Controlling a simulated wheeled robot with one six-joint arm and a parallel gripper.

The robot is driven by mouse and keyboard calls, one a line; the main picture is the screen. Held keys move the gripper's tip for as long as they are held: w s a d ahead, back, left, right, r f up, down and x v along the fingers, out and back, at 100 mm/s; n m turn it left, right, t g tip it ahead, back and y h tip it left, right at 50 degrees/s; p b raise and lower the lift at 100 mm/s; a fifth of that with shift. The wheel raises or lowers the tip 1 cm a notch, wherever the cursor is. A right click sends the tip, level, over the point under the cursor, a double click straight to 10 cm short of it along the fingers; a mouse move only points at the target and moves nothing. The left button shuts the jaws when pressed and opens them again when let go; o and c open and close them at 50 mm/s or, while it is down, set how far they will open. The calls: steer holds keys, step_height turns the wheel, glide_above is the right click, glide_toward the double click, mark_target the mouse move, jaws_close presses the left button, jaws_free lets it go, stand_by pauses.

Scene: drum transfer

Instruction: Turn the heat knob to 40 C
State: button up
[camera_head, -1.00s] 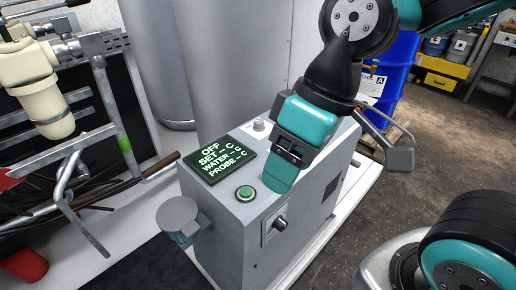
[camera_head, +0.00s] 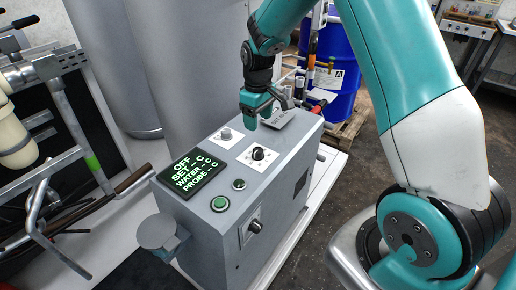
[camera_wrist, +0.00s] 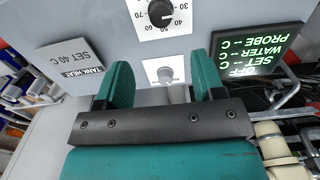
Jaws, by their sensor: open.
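The grey control box (camera_head: 215,250) has a black round knob (camera_head: 258,154) on a white dial plate on its top. In the wrist view this knob (camera_wrist: 161,13) sits at the top edge, with upside-down numbers 40 to 70 showing; its exact setting is hard to tell. My gripper (camera_head: 258,112) is open and empty above the far part of the box top, beyond the knob. In the wrist view a small pale knob (camera_wrist: 165,74) shows between my fingers (camera_wrist: 162,80); I cannot tell contact. A plate (camera_wrist: 75,62) reads "TANK HEAT SET 40 C".
The display (camera_head: 193,172) reads OFF, with dashes for set, water and probe. A green button (camera_head: 219,203) and a darker button (camera_head: 239,184) are beside it. Another black knob (camera_head: 255,226) is on the side face. A blue drum (camera_head: 333,65) stands behind.

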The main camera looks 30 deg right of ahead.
mark_target(258, 150)
step_height(258, 150, down, 12)
steer(key=shift+f+p, duration=0.2)
steer(key=shift+p, duration=0.7)
steer(key=shift+c, duration=0.2)
steer(key=c, duration=0.9)
